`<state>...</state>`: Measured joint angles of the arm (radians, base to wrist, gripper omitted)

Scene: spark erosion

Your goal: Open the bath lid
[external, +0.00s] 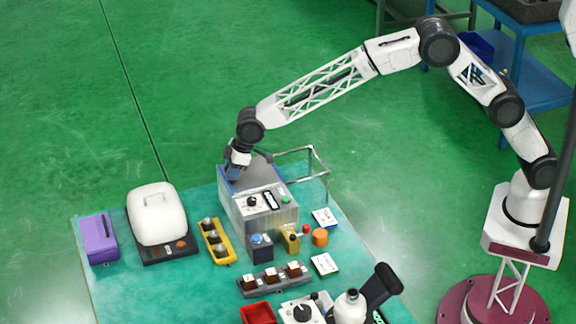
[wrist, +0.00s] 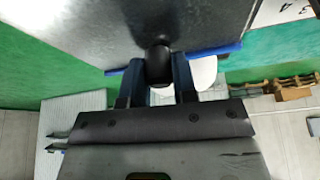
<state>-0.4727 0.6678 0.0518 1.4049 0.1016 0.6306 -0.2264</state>
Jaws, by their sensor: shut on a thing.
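The bath is a grey metal box (external: 262,216) with a control panel on its front, standing near the back of the teal mat. Its lid is a dark grey plate (external: 262,172) on top; I cannot tell whether it is raised at all. In the wrist view the lid (wrist: 190,22) fills the top, with a blue strip along its edge. My gripper (external: 233,172) is at the lid's left side. In the wrist view my blue fingers (wrist: 158,72) are shut on a round black knob (wrist: 158,62) at the lid's edge.
A metal rail frame (external: 318,160) stands right of the bath. Left are a yellow tray (external: 216,242), a white-domed device (external: 157,214) and a purple box (external: 99,238). Small blocks and a switch bar (external: 273,281) lie in front. Green floor behind the mat is clear.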

